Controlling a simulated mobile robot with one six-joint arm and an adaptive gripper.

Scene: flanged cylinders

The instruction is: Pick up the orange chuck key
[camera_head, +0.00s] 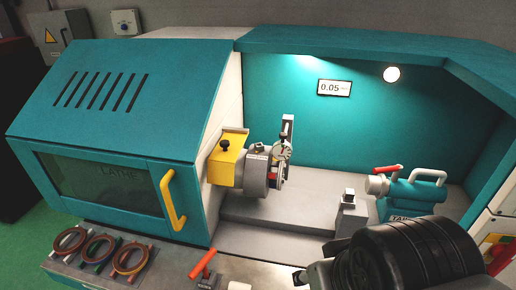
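The orange chuck key (202,264) is at the bottom centre, at the front of the lathe. Its orange bar slants up to the right, and a small grey metal part (207,281) is below it near the picture's lower edge. I cannot tell whether it stands in a holder. The lathe chuck (259,172) is behind it, higher up and to the right, beside a yellow guard (229,160). A dark, rounded part of my arm fills the lower right. My gripper does not show, so its opening and distance to the key are hidden.
Several ring-shaped handled gauges (131,259) lie on the front tray left of the key. A teal cover with a yellow handle (173,200) stands behind them. The tailstock (412,193) with a red lever is at the right. A grey tool post (347,208) stands mid-bed.

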